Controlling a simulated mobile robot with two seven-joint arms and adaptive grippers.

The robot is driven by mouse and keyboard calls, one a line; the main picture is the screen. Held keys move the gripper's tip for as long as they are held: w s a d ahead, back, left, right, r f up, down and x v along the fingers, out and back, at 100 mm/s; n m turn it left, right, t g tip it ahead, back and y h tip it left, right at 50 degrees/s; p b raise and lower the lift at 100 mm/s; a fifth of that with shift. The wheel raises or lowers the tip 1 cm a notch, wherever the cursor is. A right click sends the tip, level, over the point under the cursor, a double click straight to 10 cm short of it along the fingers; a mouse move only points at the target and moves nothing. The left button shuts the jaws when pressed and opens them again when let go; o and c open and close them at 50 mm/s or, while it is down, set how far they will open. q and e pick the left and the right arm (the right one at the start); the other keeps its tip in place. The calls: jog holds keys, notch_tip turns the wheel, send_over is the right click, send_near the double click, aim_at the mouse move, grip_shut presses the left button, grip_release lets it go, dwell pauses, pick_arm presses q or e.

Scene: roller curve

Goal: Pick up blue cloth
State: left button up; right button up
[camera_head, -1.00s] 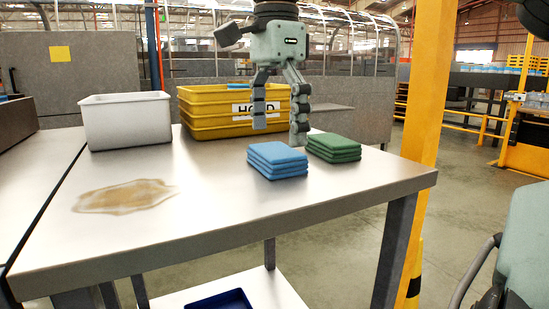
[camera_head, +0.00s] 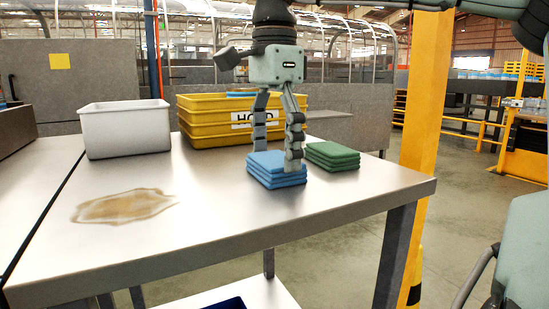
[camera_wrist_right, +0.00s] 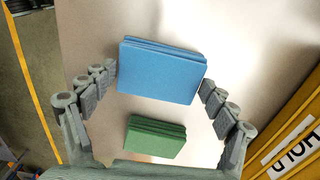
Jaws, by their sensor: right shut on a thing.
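The blue cloth (camera_head: 268,172) is a folded stack on the metal table near its right part. It also shows in the right wrist view (camera_wrist_right: 160,72), between my fingers. My right gripper (camera_head: 276,159) points down from above, with one finger on each side of the blue cloth, and is shut on it. The cloth still appears to rest on the table. In the right wrist view, the fingertips meet its two short ends. My left gripper is not in view.
A folded green cloth (camera_head: 333,157) lies close behind and right of the blue one. A yellow HOLD tote (camera_head: 207,127) and a white bin (camera_head: 126,131) stand at the back. A brown spill (camera_head: 123,206) is on the table (camera_head: 190,235) at left. The front middle is clear.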

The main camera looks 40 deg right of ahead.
aim_at(274, 158)
jog(key=shift+r, duration=0.6)
notch_tip(274, 158, up, 3)
jog(key=s+d+r, duration=0.6)
jog(key=d, duration=0.4)
jog(key=shift+r, duration=0.4)
jog(key=o, duration=0.4)
jog(key=shift+s, duration=0.1)
jog(key=c, duration=0.3)
